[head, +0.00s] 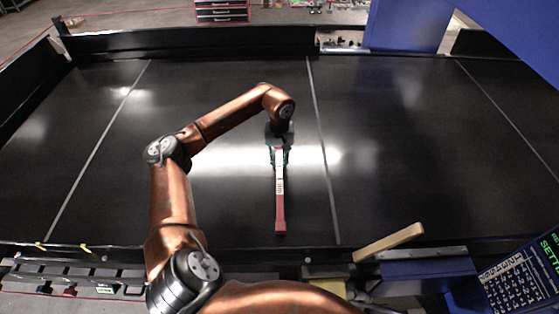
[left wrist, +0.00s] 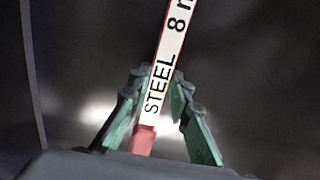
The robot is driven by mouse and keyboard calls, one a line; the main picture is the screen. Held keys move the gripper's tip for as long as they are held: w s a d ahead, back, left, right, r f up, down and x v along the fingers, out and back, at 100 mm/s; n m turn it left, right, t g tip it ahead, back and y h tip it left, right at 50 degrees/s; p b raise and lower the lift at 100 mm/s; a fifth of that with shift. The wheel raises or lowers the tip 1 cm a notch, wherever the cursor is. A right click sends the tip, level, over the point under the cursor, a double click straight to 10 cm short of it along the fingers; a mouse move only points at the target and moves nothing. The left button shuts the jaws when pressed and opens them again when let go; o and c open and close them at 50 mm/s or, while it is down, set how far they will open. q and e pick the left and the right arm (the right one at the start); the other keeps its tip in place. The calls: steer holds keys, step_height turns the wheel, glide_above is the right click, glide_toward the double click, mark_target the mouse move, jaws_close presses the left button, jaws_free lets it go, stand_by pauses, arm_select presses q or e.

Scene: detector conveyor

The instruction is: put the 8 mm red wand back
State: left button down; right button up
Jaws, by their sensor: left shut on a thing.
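The red wand (head: 281,210) has a white label and a red end that points toward the near edge of the conveyor belt. In the left wrist view its label (left wrist: 168,62) reads "STEEL 8 m", with the rest cut off by the frame. My left gripper (head: 279,158) is over the middle of the belt, its green-padded fingers on either side of the wand. In the left wrist view the gripper (left wrist: 165,110) is shut on the wand. Whether the wand touches the belt I cannot tell. My right gripper is not in view.
The black conveyor belt (head: 420,150) is clear around the wand, with thin pale lines across it. A holder rail (head: 75,275) runs along the near left edge. A wooden-coloured bar (head: 388,242) and a keypad panel (head: 515,285) are at the near right. A blue housing (head: 405,25) stands at the back right.

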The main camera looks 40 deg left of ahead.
arm_select(q)
steer(key=shift+f, duration=0.25)
steer(key=shift+f+b, duration=0.2)
steer(key=shift+b, duration=0.1)
steer(key=c, duration=1.8)
jaws_free()
steer(key=shift+o, duration=0.2)
steer(key=shift+r, duration=0.2)
